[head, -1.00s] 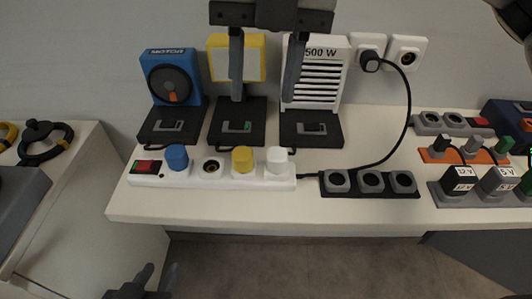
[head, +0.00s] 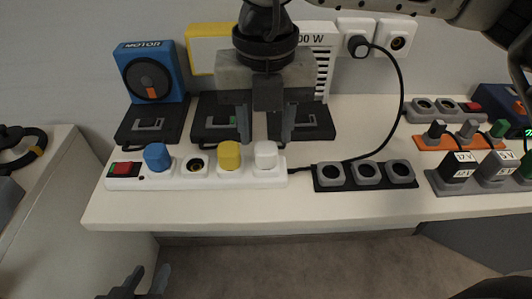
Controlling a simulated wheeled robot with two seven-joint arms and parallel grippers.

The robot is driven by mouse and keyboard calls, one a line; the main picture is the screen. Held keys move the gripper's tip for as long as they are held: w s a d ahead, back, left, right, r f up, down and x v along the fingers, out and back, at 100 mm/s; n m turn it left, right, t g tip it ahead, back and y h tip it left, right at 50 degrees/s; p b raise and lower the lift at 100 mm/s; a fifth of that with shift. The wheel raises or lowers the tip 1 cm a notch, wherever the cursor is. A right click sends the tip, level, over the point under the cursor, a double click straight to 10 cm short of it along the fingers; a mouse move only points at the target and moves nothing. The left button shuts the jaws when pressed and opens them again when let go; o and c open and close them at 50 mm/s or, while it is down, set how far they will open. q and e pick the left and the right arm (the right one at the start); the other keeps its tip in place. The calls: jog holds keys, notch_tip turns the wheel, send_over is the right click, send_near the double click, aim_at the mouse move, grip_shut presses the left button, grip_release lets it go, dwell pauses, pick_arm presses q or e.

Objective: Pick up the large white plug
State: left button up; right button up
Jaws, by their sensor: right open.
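The large white plug (head: 265,155) stands upright in the right end of the white power strip (head: 210,180), to the right of the large yellow plug (head: 229,155). My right gripper (head: 265,141) points down with its two fingers apart and nothing between them. In the picture its fingertips are just above or behind the white plug, one to each side of it; I cannot tell the exact depth. My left gripper (head: 148,279) shows only partly at the bottom left edge, well below the table, and its jaw opening is unclear.
A large blue plug (head: 157,157) sits further left on the strip, beside an empty socket (head: 195,165). A black strip with grey sockets (head: 366,173) lies to the right. The motor box (head: 150,72) and the heater box (head: 322,60) stand behind. The table's front edge is clear.

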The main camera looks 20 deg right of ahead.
aim_at(266, 146)
jog(key=shift+f, duration=1.9)
grip_shut()
jog(key=shift+r, duration=0.15)
jog(key=shift+r, duration=0.25)
notch_tip(266, 146, up, 2)
jog(key=shift+r, duration=0.15)
jog(key=s+r, duration=1)
jog(key=s, duration=0.4)
